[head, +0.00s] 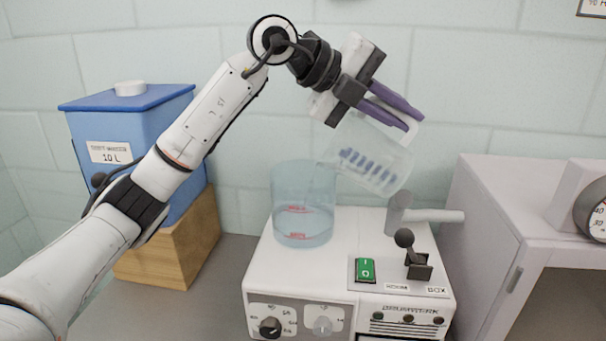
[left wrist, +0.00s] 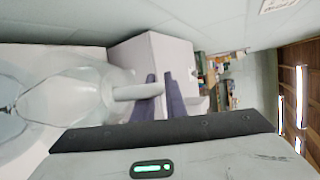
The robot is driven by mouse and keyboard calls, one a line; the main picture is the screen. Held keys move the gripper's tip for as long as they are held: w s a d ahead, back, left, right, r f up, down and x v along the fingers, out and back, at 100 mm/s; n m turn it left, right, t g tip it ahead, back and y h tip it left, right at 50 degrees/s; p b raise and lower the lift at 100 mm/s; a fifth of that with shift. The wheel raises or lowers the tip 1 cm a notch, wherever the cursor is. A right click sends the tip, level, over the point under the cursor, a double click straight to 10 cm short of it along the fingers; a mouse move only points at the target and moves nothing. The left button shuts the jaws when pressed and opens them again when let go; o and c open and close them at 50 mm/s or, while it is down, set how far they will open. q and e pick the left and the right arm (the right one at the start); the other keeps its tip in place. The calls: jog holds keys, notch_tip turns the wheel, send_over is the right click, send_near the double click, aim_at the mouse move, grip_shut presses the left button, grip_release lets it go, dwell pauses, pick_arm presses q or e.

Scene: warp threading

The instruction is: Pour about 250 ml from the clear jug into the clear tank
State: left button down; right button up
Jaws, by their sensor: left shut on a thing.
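The clear jug (head: 372,158) has a row of blue marks on its side. It is held in the air, tilted with its mouth toward the left, above the clear tank. My left gripper (head: 398,112) is shut on the jug's handle; in the left wrist view its purple fingers (left wrist: 160,98) are at the jug's handle (left wrist: 138,92). The clear tank (head: 303,180) stands upright on the white machine, with red marks and bluish liquid in its lower part. The jug's lip is at the tank's upper right edge. I cannot clearly tell whether liquid is flowing. My right gripper is not in view.
The white machine (head: 350,220) has a green switch (head: 365,269), a black lever (head: 410,250) and a grey tap-like arm (head: 425,215) near the jug. A blue container (head: 135,125) on a wooden block (head: 175,240) stands left. A white cabinet (head: 500,215) stands right.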

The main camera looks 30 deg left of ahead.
pick_arm(q)
jog(key=shift+a+r+b, duration=0.2)
jog(key=shift+r+b, duration=0.1)
jog(key=shift+b, duration=0.15)
dwell(0.5)
jog(key=shift+w+d+g+y+p, duration=0.15)
jog(key=shift+d+g+y+p, duration=0.35)
jog(key=shift+p, duration=0.75)
jog(key=shift+w+d+f+m+y+b, duration=0.15)
jog(key=shift+d+f+m+y+b, duration=0.15)
jog(key=shift+d+f+y, duration=0.15)
jog(key=shift+w+d+f+y, duration=0.15)
jog(key=shift+d+f+y, duration=0.2)
jog(key=shift+f+y, duration=0.1)
jog(key=shift+w+d+f+g+y, duration=0.1)
jog(key=shift+d+f+g+y, duration=0.15)
jog(key=shift+f, duration=0.2)
jog(key=shift+w+d+f+g+y, duration=0.15)
jog(key=shift+f+g+y, duration=0.1)
jog(key=shift+f, duration=0.2)
jog(key=shift+s+f, duration=0.1)
jog(key=w+d+f+m+g+y, duration=0.1)
jog(key=d+f+m+g+y, duration=0.1)
jog(key=d+y, duration=0.3)
jog(key=shift+w+f+g+y, duration=0.4)
jog(key=shift+f+g+y, duration=0.1)
jog(key=shift+f+y, duration=0.35)
